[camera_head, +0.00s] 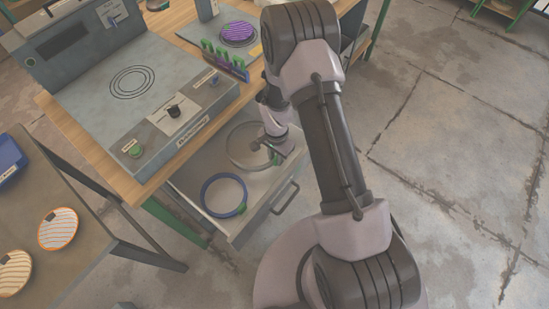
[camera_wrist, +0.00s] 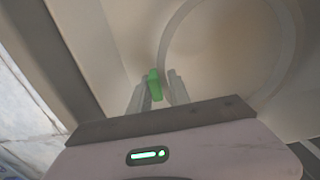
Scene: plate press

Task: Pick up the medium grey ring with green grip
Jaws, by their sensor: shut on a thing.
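The grey ring (camera_head: 229,153) lies in the open drawer, and part of my arm covers its right side in the head view. In the wrist view the ring (camera_wrist: 292,50) shows as a large pale grey arc. Its green grip (camera_wrist: 154,85) stands between the two fingers of my gripper (camera_wrist: 160,88). The fingers are shut on this grip. In the head view my gripper (camera_head: 272,152) points down into the drawer at the ring's right side. The ring looks flat on the drawer floor; I cannot tell if it is lifted.
A blue ring (camera_head: 207,205) with a green grip lies in the drawer's front part. The drawer (camera_head: 258,217) stands out below the wooden table (camera_head: 117,186), which bears the grey press (camera_head: 90,102). A rack (camera_head: 226,61) with green and purple parts stands behind. Striped discs (camera_head: 58,228) lie on the left table.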

